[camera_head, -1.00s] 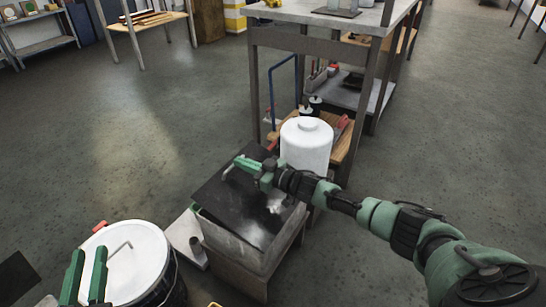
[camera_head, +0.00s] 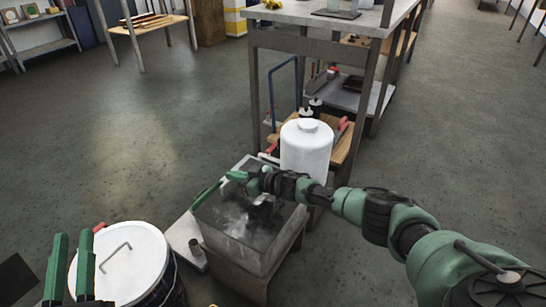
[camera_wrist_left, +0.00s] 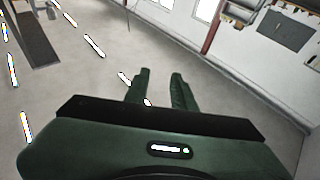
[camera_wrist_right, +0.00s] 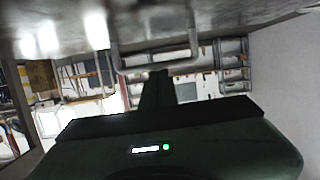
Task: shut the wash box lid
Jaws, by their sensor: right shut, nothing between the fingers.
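The wash box (camera_head: 240,243) is a grey box on a low stand, left of my right arm in the head view. Its dark, shiny lid (camera_head: 232,221) lies low over the box opening; I cannot tell whether it is fully seated. In the right wrist view a grey metal surface (camera_wrist_right: 270,22) fills the top, with a bent handle (camera_wrist_right: 155,64) beside the fingers. My left gripper (camera_head: 69,262) is open and empty at the lower left, away from the box; its fingers (camera_wrist_left: 160,82) stand apart.
A white-lidded drum (camera_head: 128,262) stands left of the box. A white jug (camera_head: 305,150) stands close behind it, by a workbench (camera_head: 330,45) with a lower shelf. Open floor (camera_head: 110,150) lies to the back left.

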